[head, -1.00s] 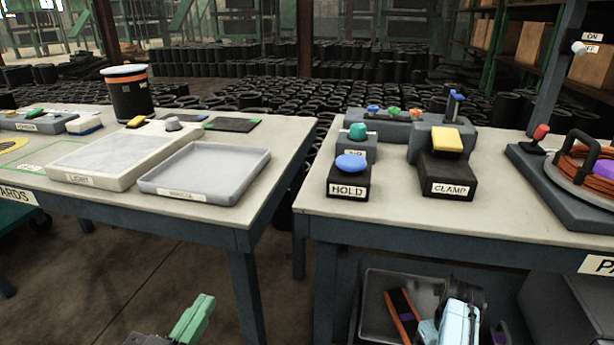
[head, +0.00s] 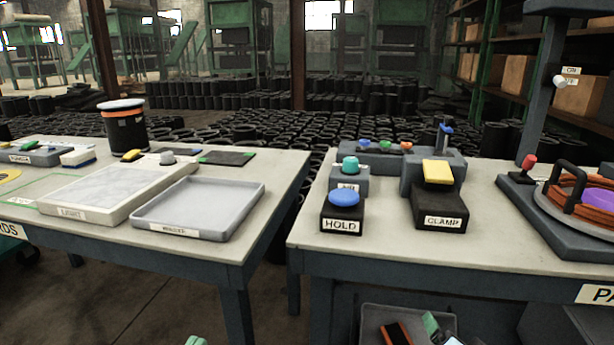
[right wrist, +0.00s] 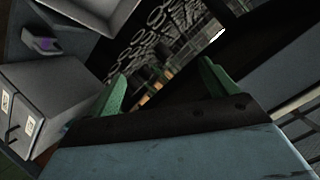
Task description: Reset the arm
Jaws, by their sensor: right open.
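My left gripper (head: 196,341) shows only as a small green tip at the bottom edge of the head view, in front of the left table and low. Its jaws are cut off, so I cannot tell their opening. My right gripper (right wrist: 162,82) shows in the right wrist view with its two green fingers wide apart and nothing between them. In the head view a green part of my right arm (head: 432,324) shows below the right table's top, over the grey bin (head: 372,312). Neither gripper is seen touching anything.
The left table (head: 215,250) holds two shallow trays and a black cylinder (head: 126,130). The right table (head: 385,246) holds the HOLD button (head: 343,200), the CLAMP pedal (head: 440,205) and an orange coil (head: 570,195). A gap separates the tables. A grey drawer cabinet (right wrist: 45,95) stands left in the wrist view.

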